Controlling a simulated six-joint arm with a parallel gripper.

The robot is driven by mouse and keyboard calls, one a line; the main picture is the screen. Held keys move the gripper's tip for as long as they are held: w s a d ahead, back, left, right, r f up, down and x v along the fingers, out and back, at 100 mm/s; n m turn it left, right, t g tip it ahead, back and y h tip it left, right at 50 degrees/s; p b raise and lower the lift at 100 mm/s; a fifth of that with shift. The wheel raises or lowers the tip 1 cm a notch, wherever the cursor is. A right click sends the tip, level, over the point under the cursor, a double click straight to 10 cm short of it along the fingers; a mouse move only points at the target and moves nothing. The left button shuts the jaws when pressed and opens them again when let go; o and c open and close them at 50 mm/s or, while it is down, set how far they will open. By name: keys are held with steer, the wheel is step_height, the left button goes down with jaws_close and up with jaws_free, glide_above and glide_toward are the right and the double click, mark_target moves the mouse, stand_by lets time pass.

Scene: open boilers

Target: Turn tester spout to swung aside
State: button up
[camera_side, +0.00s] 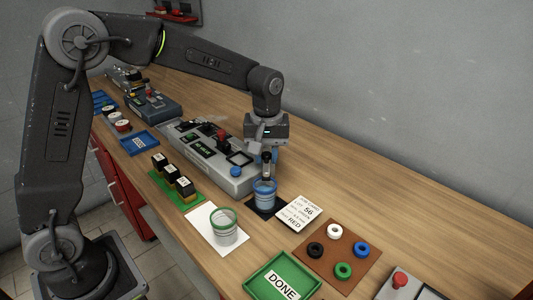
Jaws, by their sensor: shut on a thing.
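The tester (210,155) is a long grey box on the bench with a small screen, a red knob and a blue button. My gripper (267,155) points down at its right end. It is shut on a dark upright piece (267,170), which looks like the tester's spout. This piece stands directly above a clear cup with blue bands (264,194) on a dark mat. Whether it touches the cup is too small to tell. My gripper hides the spout's top and its joint to the tester.
A job card (299,213) lies right of the cup. A brown board (339,250) holds several coloured rings. A green-rimmed cup (224,228) stands on white paper. A green DONE tray (262,288) is in front. Black blocks (172,174) stand on a green mat at left. Bare bench lies behind my gripper.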

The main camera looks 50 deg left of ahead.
jaws_close()
steer(key=shift+d, duration=0.1)
steer(key=shift+w+d+n, duration=0.3)
steer(key=shift+w+n, duration=0.55)
steer(key=shift+n, duration=0.65)
steer(key=shift+w+d+n, duration=0.35)
steer(key=shift+w+n, duration=0.45)
steer(key=shift+n, duration=0.7)
steer(key=shift+w+d+n, duration=0.3)
steer(key=shift+w+n, duration=0.55)
steer(key=shift+n, duration=0.65)
steer(key=shift+r, duration=0.1)
steer(key=o, duration=0.6)
jaws_free()
